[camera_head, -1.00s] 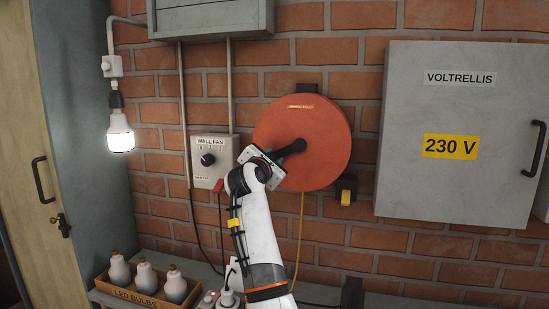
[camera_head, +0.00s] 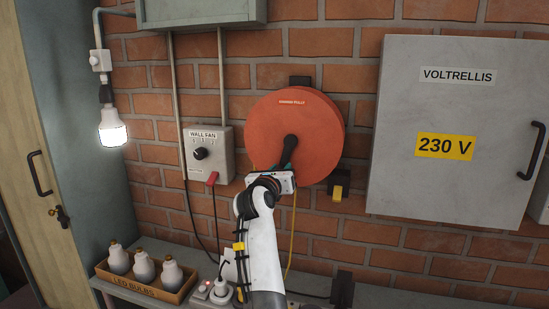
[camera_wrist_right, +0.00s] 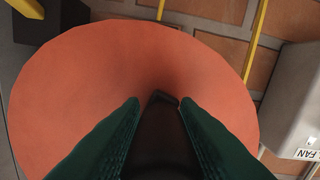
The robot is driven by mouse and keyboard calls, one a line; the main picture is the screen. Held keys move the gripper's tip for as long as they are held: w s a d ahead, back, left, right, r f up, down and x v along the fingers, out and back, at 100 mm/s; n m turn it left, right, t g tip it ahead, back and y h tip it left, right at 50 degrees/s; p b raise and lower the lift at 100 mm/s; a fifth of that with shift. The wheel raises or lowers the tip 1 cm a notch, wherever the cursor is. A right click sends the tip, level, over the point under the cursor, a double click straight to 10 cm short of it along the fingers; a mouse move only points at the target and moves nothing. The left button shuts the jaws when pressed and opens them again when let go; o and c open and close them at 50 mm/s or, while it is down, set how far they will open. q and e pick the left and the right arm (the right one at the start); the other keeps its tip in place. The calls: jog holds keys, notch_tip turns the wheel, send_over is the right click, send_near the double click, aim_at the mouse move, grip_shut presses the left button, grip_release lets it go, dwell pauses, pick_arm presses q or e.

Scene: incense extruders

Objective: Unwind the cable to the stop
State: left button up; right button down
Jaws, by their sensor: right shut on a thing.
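The orange-red cable reel (camera_head: 315,120) is mounted on the brick wall, with a black crank (camera_head: 290,145) at its hub. The crank points down. My right gripper (camera_head: 287,166) is just below the hub, its dark green fingers shut on the crank handle. In the right wrist view the fingers (camera_wrist_right: 158,110) close around the dark crank (camera_wrist_right: 160,98) in front of the reel face (camera_wrist_right: 90,90). A yellow cable (camera_head: 291,240) hangs below the reel. A black-and-yellow block (camera_head: 337,192) sits on the wall at its lower right. My left gripper is out of view.
A wall fan switch box (camera_head: 209,155) with a red lever is close left of the reel. A grey 230 V cabinet (camera_head: 450,185) is on the right. Below are a shelf (camera_head: 405,298), a box of bulbs (camera_head: 146,283) and a power strip (camera_head: 212,296). A lit bulb (camera_head: 112,130) hangs left.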

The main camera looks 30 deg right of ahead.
jog(key=shift+s+d+r+n+p, duration=0.15)
jog(key=shift+s+d+n+p, duration=0.25)
jog(key=shift+n+p, duration=0.55)
jog(key=shift+s+d+r+n+p, duration=0.1)
jog(key=shift+s+d+n+p, duration=0.2)
jog(key=shift+n+p, duration=0.6)
jog(key=c, duration=1.3)
grip_release()
jog(key=shift+o, duration=0.5)
jog(key=shift+a+f, duration=0.1)
jog(key=shift+f, duration=0.1)
jog(key=shift+f, duration=0.1)
